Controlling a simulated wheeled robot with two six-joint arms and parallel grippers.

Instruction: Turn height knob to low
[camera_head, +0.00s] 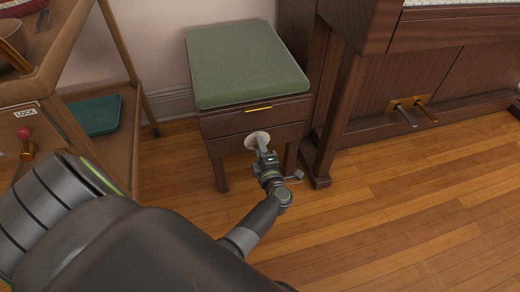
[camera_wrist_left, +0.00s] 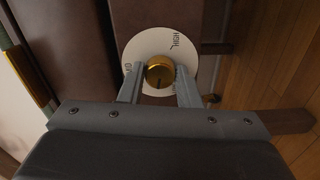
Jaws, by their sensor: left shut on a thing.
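The height knob (camera_wrist_left: 160,70) is a round brass knob on a white dial plate (camera_wrist_left: 150,42), seen in the left wrist view. The plate reads HIGH at its upper right; other lettering at its left and right edges is partly hidden by my fingers. A dark mark shows on the knob's lower part. The dial plate (camera_head: 251,137) also shows in the head view, on the front of a wooden stool with a green cushion (camera_head: 245,62). My left gripper (camera_head: 262,150) is shut on the knob, one finger on each side. My right gripper is not in view.
A wooden piano (camera_head: 440,70) with brass pedals (camera_head: 412,108) stands close right of the stool. A wooden shelf cart (camera_head: 110,150) with a teal item (camera_head: 95,115) and a LOCK label (camera_head: 25,113) is at left. The wooden floor at right front is clear.

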